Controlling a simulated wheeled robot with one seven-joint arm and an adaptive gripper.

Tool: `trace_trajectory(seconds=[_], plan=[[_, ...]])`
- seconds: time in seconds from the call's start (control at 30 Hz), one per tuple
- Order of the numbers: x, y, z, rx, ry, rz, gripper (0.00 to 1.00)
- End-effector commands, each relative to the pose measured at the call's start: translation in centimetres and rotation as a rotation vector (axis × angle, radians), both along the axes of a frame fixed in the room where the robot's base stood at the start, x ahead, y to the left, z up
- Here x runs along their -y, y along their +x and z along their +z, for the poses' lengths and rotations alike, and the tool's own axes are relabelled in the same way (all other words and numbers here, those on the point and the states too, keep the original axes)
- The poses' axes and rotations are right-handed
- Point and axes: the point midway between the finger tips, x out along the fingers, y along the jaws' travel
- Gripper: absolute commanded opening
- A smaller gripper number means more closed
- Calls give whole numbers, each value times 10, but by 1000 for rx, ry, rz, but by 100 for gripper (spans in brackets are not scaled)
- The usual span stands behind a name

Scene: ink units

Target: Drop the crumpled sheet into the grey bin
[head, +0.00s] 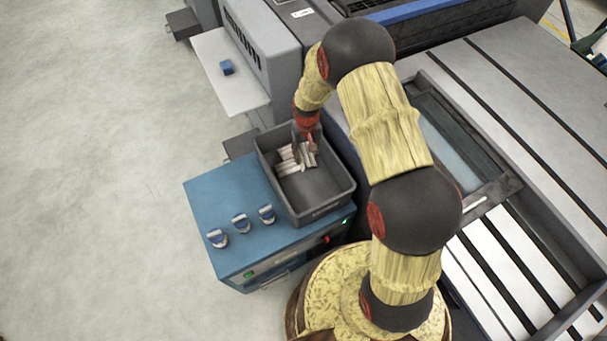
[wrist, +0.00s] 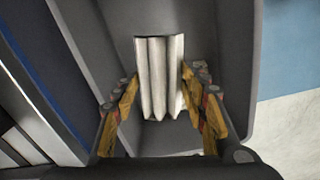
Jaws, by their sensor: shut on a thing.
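The grey bin (head: 322,205) stands on a blue cabinet in the head view. In the wrist view its grey walls (wrist: 232,40) surround my gripper. My gripper (head: 305,147) points down into the bin's upper part. In the wrist view my gripper (wrist: 160,85) has its yellow fingers on either side of the white, pleated crumpled sheet (wrist: 158,75) and is shut on it. White folded paper (head: 288,168) shows inside the bin in the head view, partly hidden by my gripper. I cannot tell whether the held sheet touches the bin floor.
The blue cabinet (head: 225,200) carries several small blue-and-white objects (head: 241,223) left of the bin. A grey machine with a pale shelf (head: 232,85) holding a blue block (head: 227,67) stands behind. A large slatted machine bed (head: 500,80) lies right. Open floor is left.

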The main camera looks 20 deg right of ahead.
Motion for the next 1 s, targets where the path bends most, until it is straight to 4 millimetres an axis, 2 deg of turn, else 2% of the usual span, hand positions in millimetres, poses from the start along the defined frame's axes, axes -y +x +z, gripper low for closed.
trace_trajectory(seconds=[0.03, 0.13, 0.43, 0.47, 0.83, 1.0], plan=[[0, 0, -8, 0, 0, 0, 26], [0, 0, -15, 0, 0, 0, 26], [0, 1, -16, 1, 0, 0, 26], [0, 0, -16, 1, 0, 0, 44], [0, 0, -16, 1, 0, 0, 64], [0, 0, -16, 1, 0, 0, 64]])
